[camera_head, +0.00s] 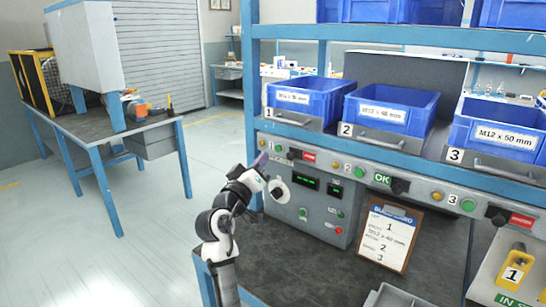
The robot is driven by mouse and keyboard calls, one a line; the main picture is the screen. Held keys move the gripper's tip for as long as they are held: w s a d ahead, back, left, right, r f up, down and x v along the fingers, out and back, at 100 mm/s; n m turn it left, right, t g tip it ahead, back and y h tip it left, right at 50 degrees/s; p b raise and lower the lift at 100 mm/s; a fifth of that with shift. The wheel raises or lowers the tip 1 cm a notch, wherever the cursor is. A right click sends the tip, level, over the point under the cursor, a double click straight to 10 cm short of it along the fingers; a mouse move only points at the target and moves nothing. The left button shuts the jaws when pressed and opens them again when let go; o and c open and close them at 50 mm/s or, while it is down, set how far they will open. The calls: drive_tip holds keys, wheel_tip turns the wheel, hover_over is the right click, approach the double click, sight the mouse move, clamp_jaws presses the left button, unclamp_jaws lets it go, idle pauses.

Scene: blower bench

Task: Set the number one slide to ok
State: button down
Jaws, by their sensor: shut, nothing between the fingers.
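The number one slide (294,154) is a small black block at the left end of the bench's front rail. It sits just left of a red label (309,156), too small to read. My gripper (261,160) is shut and empty, with its purple fingertips close to the rail's left end, left of the slide. I cannot tell whether the fingers touch the rail. The number two slide (400,186) stands right of a green OK label (382,178). The number three slide (497,214) stands left of a red label (521,221).
Blue bins (391,108) stand above numbered drawers. Below the rail are a control box (316,195) with green displays and buttons, and a clipboard (390,238). The dark bench top (300,262) is mostly clear.

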sight(292, 155)
drive_tip(key=shift+w+d+f+p, duration=0.2)
drive_tip(key=shift+w+d+p, duration=0.95)
drive_tip(key=shift+w+d, duration=0.45)
drive_tip(key=shift+w+d+f+p, duration=0.15)
drive_tip(key=shift+w+d+p, duration=1.05)
drive_tip(key=shift+w, duration=0.6)
drive_tip(key=shift+s+d, duration=0.1)
drive_tip(key=shift+d, duration=0.05)
